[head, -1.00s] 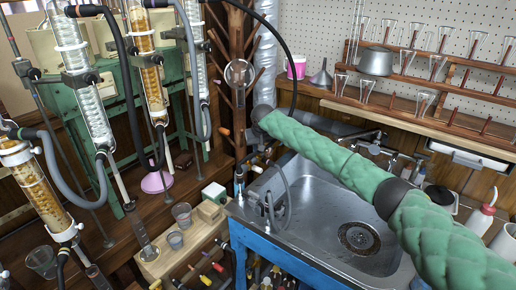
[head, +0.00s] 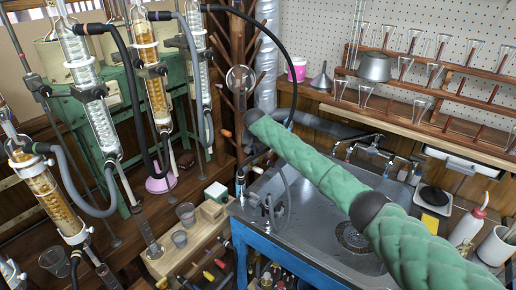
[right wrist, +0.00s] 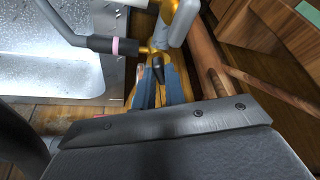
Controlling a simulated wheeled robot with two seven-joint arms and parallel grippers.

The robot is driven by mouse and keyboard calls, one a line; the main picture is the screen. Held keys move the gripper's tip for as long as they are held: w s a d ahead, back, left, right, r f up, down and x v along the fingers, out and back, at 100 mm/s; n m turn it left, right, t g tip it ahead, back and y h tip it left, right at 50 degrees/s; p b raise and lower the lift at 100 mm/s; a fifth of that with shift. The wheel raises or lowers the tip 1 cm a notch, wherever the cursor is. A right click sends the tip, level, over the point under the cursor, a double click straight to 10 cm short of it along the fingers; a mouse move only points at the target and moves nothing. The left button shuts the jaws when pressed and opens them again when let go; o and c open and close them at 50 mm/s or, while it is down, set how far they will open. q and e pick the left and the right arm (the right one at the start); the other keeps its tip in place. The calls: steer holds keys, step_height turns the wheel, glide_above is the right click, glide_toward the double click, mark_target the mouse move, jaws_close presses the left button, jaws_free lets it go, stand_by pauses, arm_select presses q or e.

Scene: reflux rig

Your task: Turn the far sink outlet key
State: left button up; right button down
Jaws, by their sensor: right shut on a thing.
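The metal sink (head: 300,215) stands in the middle of the head view, with outlet fittings at its left rim. In the right wrist view a brass fitting (right wrist: 182,20) carries a short black key (right wrist: 158,66), and a grey nozzle with a pink band (right wrist: 115,46) runs left from it. My right gripper (right wrist: 158,80) has its two blue-grey fingers shut on the black key. In the head view my green padded right arm crosses over the sink and hides part of it and of the fittings. My left gripper is in neither view.
Glass condensers (head: 88,95) with hoses stand at the left. A wooden peg stand (head: 236,60) is behind the sink's left corner. Small beakers (head: 186,212) stand left of the sink. Taps (head: 372,148) line its back rim. A white wash bottle (head: 467,226) is at the right.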

steer(key=c, duration=1.5)
jaws_free()
steer(key=shift+o, duration=0.2)
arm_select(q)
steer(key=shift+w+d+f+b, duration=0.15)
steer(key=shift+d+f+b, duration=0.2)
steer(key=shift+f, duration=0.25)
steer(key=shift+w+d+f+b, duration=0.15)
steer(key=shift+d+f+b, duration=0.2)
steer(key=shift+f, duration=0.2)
arm_select(e)
steer(key=v, duration=0.7)
steer(key=shift+s+r, duration=0.2)
steer(key=shift+r, duration=0.15)
